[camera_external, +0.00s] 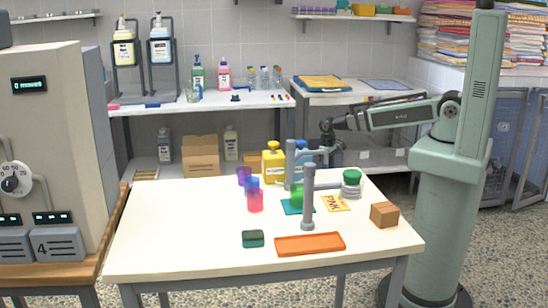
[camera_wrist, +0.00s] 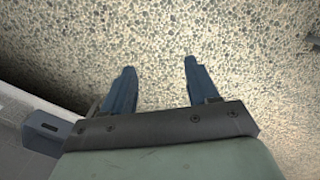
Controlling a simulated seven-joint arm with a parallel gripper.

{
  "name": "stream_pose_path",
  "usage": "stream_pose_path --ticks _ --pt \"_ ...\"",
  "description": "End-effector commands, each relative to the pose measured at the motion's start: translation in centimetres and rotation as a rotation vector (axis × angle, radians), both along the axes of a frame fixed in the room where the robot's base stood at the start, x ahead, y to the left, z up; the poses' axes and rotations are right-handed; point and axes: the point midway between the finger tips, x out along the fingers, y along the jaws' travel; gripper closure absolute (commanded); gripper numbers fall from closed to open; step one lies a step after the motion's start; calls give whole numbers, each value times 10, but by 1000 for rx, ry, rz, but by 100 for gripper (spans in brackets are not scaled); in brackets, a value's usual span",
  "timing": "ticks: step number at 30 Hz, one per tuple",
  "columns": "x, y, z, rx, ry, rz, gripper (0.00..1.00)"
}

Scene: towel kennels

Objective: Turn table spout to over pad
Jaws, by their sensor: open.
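A grey upright post (camera_external: 308,198) with a round foot stands on the white table, right of centre. A second grey post (camera_external: 290,165) stands behind it; I cannot tell clearly which part is the spout.
The table's left part (camera_external: 170,225) is clear.

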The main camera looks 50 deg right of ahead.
Motion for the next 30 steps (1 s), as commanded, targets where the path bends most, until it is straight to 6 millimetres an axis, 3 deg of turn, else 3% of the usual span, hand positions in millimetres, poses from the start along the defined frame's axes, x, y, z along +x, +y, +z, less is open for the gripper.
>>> stream_pose_path --ticks 1,6,14,23,30 --pt "14 14 13 1 -17 4 41" --pt "42 64 54 4 -46 7 41" --pt "64 166 122 9 -64 8 41" --pt "53 288 200 11 -65 7 41" --pt "19 382 268 11 -63 8 41"
